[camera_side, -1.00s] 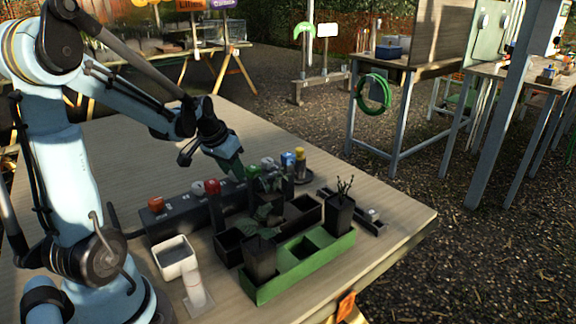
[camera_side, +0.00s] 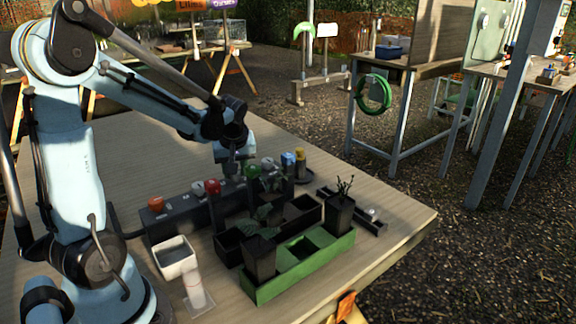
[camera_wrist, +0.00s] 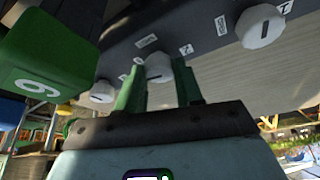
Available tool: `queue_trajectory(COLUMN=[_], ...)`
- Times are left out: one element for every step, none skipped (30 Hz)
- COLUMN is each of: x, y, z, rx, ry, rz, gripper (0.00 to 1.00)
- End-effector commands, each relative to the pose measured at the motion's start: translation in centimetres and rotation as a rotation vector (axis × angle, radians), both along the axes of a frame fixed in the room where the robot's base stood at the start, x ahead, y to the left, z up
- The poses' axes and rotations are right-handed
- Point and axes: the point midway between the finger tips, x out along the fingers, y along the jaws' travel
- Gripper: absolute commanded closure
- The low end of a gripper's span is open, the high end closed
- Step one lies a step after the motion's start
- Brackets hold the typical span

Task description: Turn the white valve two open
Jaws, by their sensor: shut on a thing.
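In the wrist view my gripper (camera_wrist: 158,88) has its two green fingers on either side of a white valve knob (camera_wrist: 158,68) with a dark line on its face, shut on it. A second white knob (camera_wrist: 260,27) is at the upper right and a third (camera_wrist: 102,92) is at the left, both clear of the fingers. The small labels beside the knobs are too tilted and small to read surely. In the side view my gripper (camera_side: 232,168) points down at the dark valve block (camera_side: 178,222), behind the red-capped and green-capped posts; the held knob is hidden there.
A green block marked with a 6 or 9 (camera_wrist: 45,75) is close left of the fingers. The red cap (camera_side: 212,187), green cap (camera_side: 252,170) and blue cap (camera_side: 288,159) stand near my gripper. A green tray (camera_side: 270,288) with pots is in front. The table behind is clear.

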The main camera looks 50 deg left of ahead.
Motion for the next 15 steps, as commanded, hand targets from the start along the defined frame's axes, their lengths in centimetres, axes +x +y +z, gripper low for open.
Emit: queue_trajectory(x=[0.09, 0.10, 0.12, 0.13, 0.14, 0.13, 0.13, 0.13, 0.14, 0.15, 0.15, 0.16, 0.16, 0.16, 0.16], y=[-0.05, -0.06, -0.04, -0.04, -0.05, -0.04, -0.05, -0.04, -0.05, -0.04, -0.03, -0.03, -0.03, -0.03, -0.03], z=[-0.03, -0.03, -0.03, -0.03, -0.03, -0.04, -0.04, -0.04, -0.04, -0.04, -0.03, -0.03, -0.03, -0.03, -0.03], rx=[-0.001, -0.001, -0.001, -0.001, -0.001, -0.002, -0.002, -0.002, -0.002, -0.001, -0.002, -0.002, -0.001, -0.001, -0.001], ry=[0.000, 0.000, 0.000, -0.001, -0.001, 0.000, 0.000, -0.001, -0.001, -0.001, -0.002, -0.002, -0.001, -0.001, -0.001], rz=[0.029, 0.047, 0.068, 0.084, 0.097, 0.114, 0.125, 0.136, 0.147, 0.155, 0.162, 0.169, 0.174, 0.177, 0.181], gripper=[0.95, 0.95, 0.95, 0.95, 0.95, 0.95, 0.95, 0.95, 0.95, 0.95, 0.95, 0.95, 0.95, 0.95, 0.95])
